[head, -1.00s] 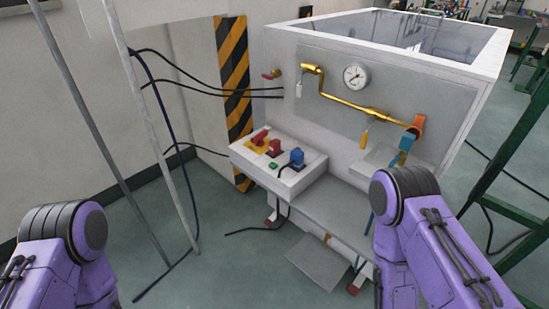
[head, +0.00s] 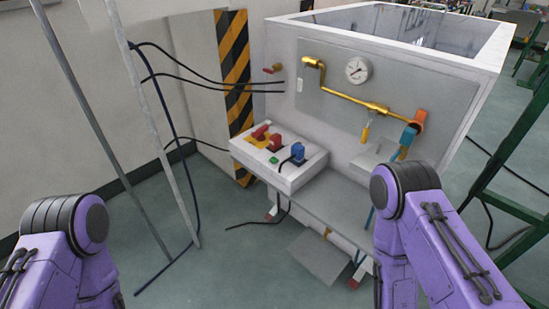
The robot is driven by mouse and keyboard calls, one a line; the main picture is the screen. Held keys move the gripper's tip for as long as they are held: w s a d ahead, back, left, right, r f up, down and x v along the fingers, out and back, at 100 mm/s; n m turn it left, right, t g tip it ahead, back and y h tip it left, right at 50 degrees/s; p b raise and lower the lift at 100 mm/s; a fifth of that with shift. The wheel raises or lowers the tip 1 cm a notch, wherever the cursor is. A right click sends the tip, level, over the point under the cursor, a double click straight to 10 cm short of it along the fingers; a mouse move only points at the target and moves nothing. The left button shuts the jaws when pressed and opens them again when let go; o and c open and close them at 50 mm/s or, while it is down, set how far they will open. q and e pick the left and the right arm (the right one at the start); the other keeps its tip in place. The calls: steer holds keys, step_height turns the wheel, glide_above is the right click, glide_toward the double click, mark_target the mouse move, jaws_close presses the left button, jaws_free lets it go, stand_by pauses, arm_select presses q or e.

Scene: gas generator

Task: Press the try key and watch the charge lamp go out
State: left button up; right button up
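The gas generator (head: 315,190) is a white cabinet with an open top. A control box (head: 292,181) juts from its front at the lower left. The box carries red switches (head: 261,132) on yellow plates, a blue plug (head: 298,152) with a black cable, and a small green key or lamp (head: 273,160). I cannot tell which part is the try key or the charge lamp, and no lit lamp is clear. Two purple arm links of mine show at the lower left and lower right. Both grippers are out of view.
A round gauge (head: 358,70) and brass pipe (head: 345,95) are on the front panel, with an orange and blue fitting (head: 413,127) at right. Thin poles (head: 165,130) stand left of the box. Black cables hang from the wall. A green frame (head: 505,160) stands at right.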

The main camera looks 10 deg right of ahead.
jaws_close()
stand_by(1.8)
